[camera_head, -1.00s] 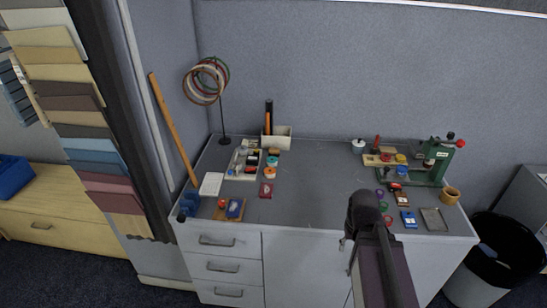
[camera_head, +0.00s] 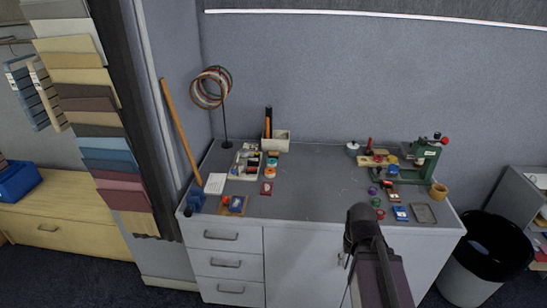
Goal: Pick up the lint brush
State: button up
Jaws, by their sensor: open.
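I cannot pick out the lint brush for sure among the small things on the grey table top (camera_head: 310,190). A tray (camera_head: 237,172) at the left of the table holds several small items, too small to name. A dark red piece (camera_head: 267,188) and a blue piece (camera_head: 237,204) lie near it. A dark link of my arm rises from the bottom edge, right of the middle, in front of the cabinet. My gripper does not show, so its place relative to the table things cannot be seen.
A ring stand (camera_head: 225,110) and a pale box (camera_head: 277,141) stand at the back left. A green press (camera_head: 425,160) stands at the right, with small coloured pieces around it. The table's middle is clear.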

aim_at(272, 153)
jog(key=z, duration=0.85)
jog(key=k, duration=0.1)
jog(key=u, duration=2.8)
jog(key=i, duration=1.15)
jog(key=z, duration=0.35)
